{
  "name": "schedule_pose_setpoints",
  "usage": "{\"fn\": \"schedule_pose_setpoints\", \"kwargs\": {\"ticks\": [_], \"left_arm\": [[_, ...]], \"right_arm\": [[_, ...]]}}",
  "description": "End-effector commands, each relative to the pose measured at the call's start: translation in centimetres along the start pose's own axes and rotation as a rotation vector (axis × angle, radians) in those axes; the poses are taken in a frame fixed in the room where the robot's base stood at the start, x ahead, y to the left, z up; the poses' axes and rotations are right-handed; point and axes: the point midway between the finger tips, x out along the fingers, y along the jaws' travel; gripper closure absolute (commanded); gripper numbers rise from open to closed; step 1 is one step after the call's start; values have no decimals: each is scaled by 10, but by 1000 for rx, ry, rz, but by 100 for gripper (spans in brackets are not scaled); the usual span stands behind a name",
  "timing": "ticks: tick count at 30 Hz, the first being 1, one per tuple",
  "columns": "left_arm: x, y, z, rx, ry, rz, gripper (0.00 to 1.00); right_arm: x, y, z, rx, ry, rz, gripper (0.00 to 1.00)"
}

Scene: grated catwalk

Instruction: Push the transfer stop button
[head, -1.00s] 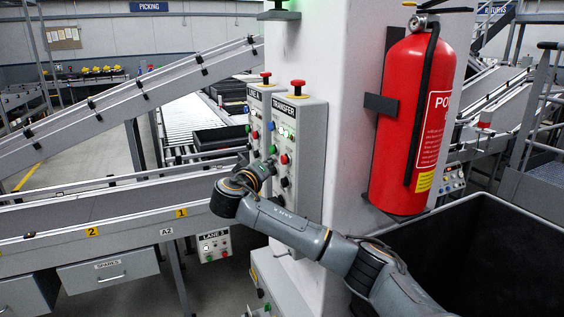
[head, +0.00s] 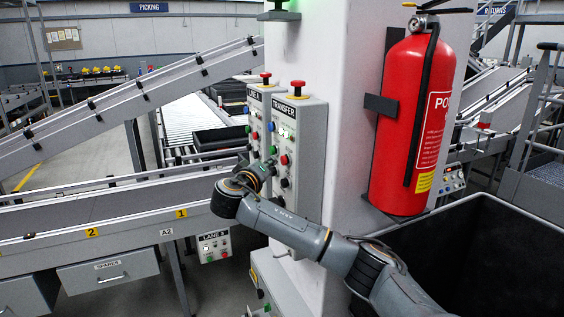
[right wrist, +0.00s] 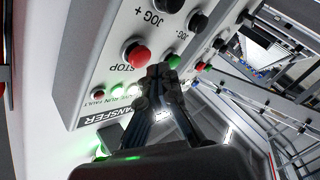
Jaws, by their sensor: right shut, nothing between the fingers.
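The transfer panel (head: 312,130) is a grey box on the white column, with a column of buttons. Its red stop button (head: 284,159) sits below a green button (head: 273,149). In the right wrist view the red button (right wrist: 137,55) is labelled STOP, with the green button (right wrist: 174,62) to its right. My right gripper (head: 272,163) is shut and empty, close in front of the panel. In the right wrist view its fingertips (right wrist: 159,72) appear between the red and green buttons; contact cannot be told. My left gripper is out of view.
A second panel (head: 256,100) stands left of the transfer panel. Each has a red mushroom knob on top, the transfer one (head: 298,86) nearer. A fire extinguisher (head: 411,120) hangs on the column, right of the panel. A dark bin (head: 480,235) stands at lower right. Conveyors (head: 100,210) lie left.

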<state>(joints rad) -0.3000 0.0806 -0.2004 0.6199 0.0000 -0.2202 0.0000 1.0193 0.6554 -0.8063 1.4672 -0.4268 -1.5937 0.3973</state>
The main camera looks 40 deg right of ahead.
Motion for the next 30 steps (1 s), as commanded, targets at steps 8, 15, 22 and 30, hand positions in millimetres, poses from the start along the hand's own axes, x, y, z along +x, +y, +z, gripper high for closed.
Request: {"fn": "schedule_pose_setpoints", "kwargs": {"ticks": [8, 15, 22, 30], "left_arm": [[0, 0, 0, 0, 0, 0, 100], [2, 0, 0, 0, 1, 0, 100], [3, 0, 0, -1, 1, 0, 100], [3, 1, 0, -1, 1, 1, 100]], "right_arm": [[0, 0, 0, 0, 0, 0, 100], [3, 2, 2, 1, -1, 0, 100], [6, 5, 4, 0, 0, 1, 100], [6, 5, 4, 0, 0, 0, 100]]}}
